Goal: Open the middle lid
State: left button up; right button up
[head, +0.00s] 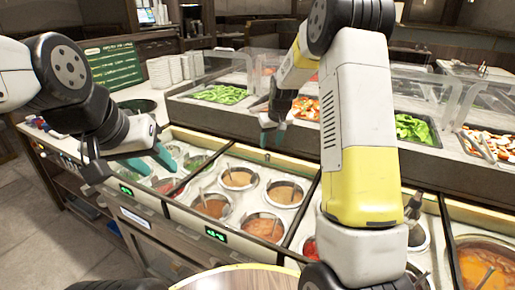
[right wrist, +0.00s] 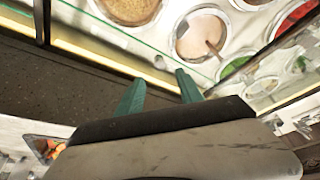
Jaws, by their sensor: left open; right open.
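The middle sauce section holds several round wells of orange and brown sauce, with ladles, such as one well (head: 240,178). A thin greenish edge beside the wells in the right wrist view looks like a clear lid (right wrist: 125,37); whether it lies flat or raised is hard to tell. My right gripper (head: 272,138) is open and empty over the back edge of the middle section; its teal fingers (right wrist: 160,86) point toward that edge in the right wrist view. My left gripper (head: 162,167) is open and empty above the left section. My right arm hides part of the right section.
A food counter with trays of green peppers (head: 221,94) stands behind the wells under clear guards. Stacked white dishes (head: 166,73) and a green menu board (head: 113,65) are at the back left. Green displays (head: 215,234) line the front edge.

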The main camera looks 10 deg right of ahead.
aim_at(268, 155)
jog(key=x, duration=0.7)
jog(key=shift+f, duration=0.4)
jog(key=shift+c, duration=0.2)
grip_shut()
jog(key=shift+d, duration=0.1)
dwell(0.9)
